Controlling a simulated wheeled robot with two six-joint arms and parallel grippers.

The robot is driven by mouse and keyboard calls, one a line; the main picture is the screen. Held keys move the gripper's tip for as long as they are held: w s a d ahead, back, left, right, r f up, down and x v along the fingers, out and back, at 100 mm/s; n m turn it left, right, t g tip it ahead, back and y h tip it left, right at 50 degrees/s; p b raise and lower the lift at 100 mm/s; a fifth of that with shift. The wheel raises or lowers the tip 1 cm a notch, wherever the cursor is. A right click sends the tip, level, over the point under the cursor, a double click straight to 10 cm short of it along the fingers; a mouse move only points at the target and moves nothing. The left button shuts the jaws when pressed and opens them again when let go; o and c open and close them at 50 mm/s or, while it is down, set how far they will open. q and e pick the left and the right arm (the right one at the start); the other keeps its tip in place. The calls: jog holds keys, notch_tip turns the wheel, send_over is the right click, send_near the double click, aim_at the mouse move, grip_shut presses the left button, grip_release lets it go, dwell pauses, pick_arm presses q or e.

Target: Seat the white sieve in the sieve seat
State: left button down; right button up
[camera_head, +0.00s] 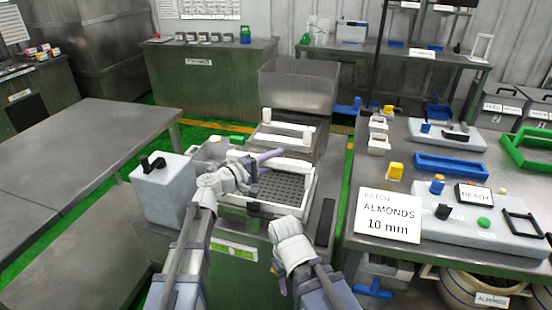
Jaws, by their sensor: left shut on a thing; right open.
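The white sieve (309,188) is a white frame around a dark perforated mesh, seen on the machine in the middle of the head view. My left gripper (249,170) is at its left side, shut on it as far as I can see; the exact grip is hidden. The sieve seat is on the machine (236,234) and is largely covered by the sieve and my arm. I cannot tell whether the sieve lies flat in it. My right gripper (281,279) is open, low in front of the machine, with its fingers poorly visible.
A grey metal hopper (299,88) stands behind the sieve. A grey box with a black knob (161,188) is on the left. The left bench (75,150) is bare.

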pick_arm(q)
jog(key=shift+f+b, duration=1.1)
jog(key=shift+f, duration=0.05)
jog(key=c, duration=0.5)
grip_release()
jog(key=v, duration=0.8)
